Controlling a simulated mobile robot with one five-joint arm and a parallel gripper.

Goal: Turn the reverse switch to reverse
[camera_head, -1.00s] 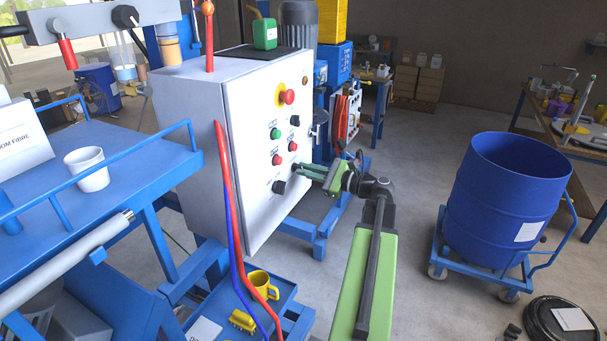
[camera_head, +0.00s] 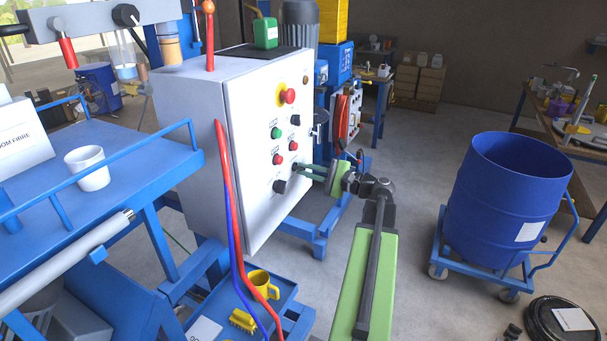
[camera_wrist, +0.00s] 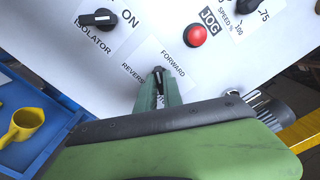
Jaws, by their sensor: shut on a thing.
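The grey control panel (camera_head: 255,200) carries the reverse switch, a small dark knob (camera_wrist: 158,72) between the printed words FORWARD and REVERSE in the wrist view. My gripper (camera_wrist: 160,88) has its two green fingers closed around this knob. In the head view my gripper (camera_head: 302,171) reaches the lower right part of the panel face from the right, and its fingers hide the switch there. The fingers cover much of the knob, so I cannot tell clearly which word it points to.
The black isolator knob (camera_wrist: 98,18) and the red JOG button (camera_wrist: 195,35) sit close on either side of the switch. A red emergency stop (camera_head: 288,96) is higher up. Red and blue hoses (camera_head: 230,200) hang at the panel's left edge. A blue drum (camera_head: 500,190) stands right.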

